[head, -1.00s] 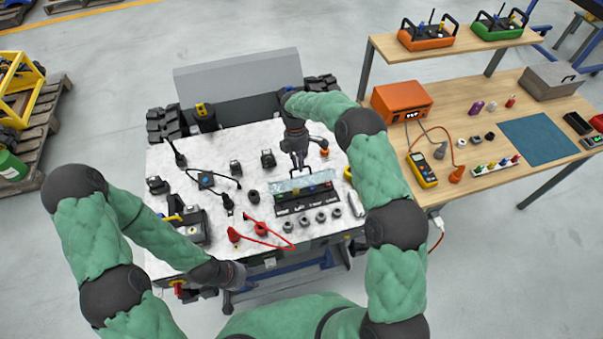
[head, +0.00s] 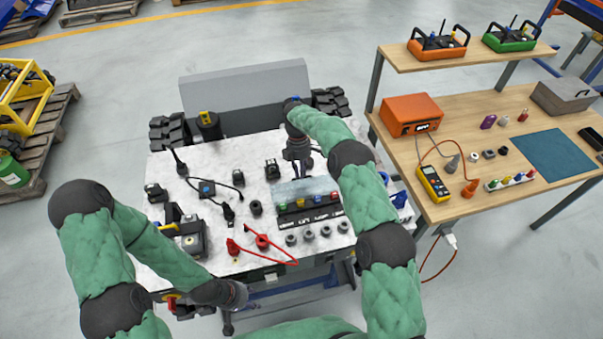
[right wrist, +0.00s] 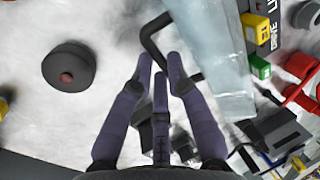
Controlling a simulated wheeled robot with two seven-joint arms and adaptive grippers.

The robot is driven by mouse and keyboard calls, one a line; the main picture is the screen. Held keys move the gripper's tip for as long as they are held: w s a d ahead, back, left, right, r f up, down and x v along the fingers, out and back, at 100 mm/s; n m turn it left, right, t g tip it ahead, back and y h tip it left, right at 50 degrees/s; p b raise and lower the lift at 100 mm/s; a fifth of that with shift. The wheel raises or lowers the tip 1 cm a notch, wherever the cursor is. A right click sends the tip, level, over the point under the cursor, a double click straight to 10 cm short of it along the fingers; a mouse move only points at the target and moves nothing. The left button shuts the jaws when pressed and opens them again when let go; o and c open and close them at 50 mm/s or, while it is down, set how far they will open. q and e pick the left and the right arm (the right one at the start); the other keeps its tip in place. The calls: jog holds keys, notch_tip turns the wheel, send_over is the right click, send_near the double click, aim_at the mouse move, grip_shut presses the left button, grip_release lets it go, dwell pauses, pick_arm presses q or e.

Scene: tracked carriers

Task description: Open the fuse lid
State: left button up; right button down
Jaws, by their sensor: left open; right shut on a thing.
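The clear fuse lid (head: 305,189) stands raised at the back of the fuse box (head: 312,220). The coloured fuses in the box are uncovered below it. In the right wrist view the lid (right wrist: 222,65) is a pale see-through panel with a bent black handle (right wrist: 152,40). My right gripper (head: 300,168) is behind the lid, shut on the handle; its fingers (right wrist: 165,75) close around the handle's lower part. My left gripper (head: 238,296) is open and empty at the table's front edge, well away from the box.
Black plugs and connectors (head: 207,188) stand to the left. A workbench (head: 470,210) with a multimeter (head: 433,183) is at the right.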

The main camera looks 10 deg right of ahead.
jog(key=shift+w+r, duration=0.2)
jog(key=shift+w, duration=0.4)
jog(key=c, duration=1.4)
grip_release()
jog(key=shift+o, duration=0.9)
jog(key=shift+w+f, duration=0.1)
jog(key=shift+f, duration=0.2)
jog(key=v, duration=1.2)
